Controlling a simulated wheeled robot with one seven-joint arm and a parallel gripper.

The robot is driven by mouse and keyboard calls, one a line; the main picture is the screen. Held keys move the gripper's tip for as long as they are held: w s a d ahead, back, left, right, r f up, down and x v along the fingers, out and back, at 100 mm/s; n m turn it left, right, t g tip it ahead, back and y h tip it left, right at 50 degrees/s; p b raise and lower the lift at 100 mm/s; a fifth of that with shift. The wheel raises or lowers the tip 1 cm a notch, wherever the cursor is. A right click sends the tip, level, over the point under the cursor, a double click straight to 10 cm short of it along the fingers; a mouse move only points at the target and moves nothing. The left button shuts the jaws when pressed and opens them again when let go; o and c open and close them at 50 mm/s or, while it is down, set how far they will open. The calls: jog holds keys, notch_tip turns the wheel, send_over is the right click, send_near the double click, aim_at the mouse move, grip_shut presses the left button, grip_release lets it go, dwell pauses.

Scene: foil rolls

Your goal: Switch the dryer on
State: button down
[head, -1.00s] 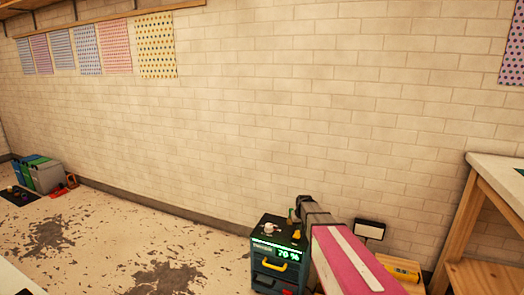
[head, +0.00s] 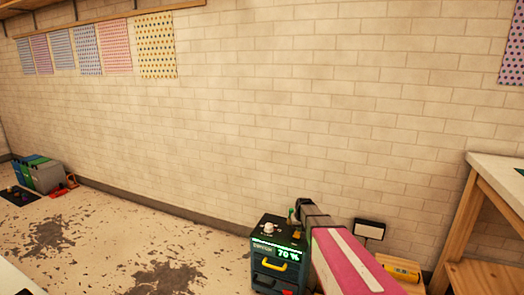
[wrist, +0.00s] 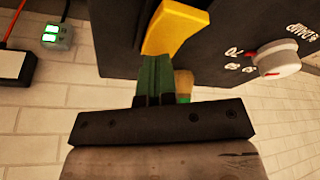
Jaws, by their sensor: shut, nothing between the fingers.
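The dryer is a dark cabinet (head: 262,246) on the floor at lower middle in the head view, with a lit green display reading 70 % and a yellow handle on its front. A white knob (head: 268,228) stands on its top; the knob also shows in the wrist view (wrist: 278,60), with a red pointer and white lettering. My gripper (wrist: 155,82) is shut and empty at the dryer's panel, left of the knob in the wrist view. A yellow part (wrist: 178,28) shows beyond the fingertips; contact is unclear. A tan piece (wrist: 184,84) beside the fingers is partly hidden.
A brick wall rises close behind the dryer. A wooden workbench (head: 492,170) stands at right, and a yellow roll (head: 402,272) lies near it. The floor left of the dryer is open.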

jog(key=shift+r, duration=3.5)
jog(key=s+r+m+g, duration=0.1)
jog(key=s+g, duration=0.2)
jog(key=s, duration=2.6)
jog(key=shift+r+m, duration=0.15)
jog(key=shift+m, duration=0.15)
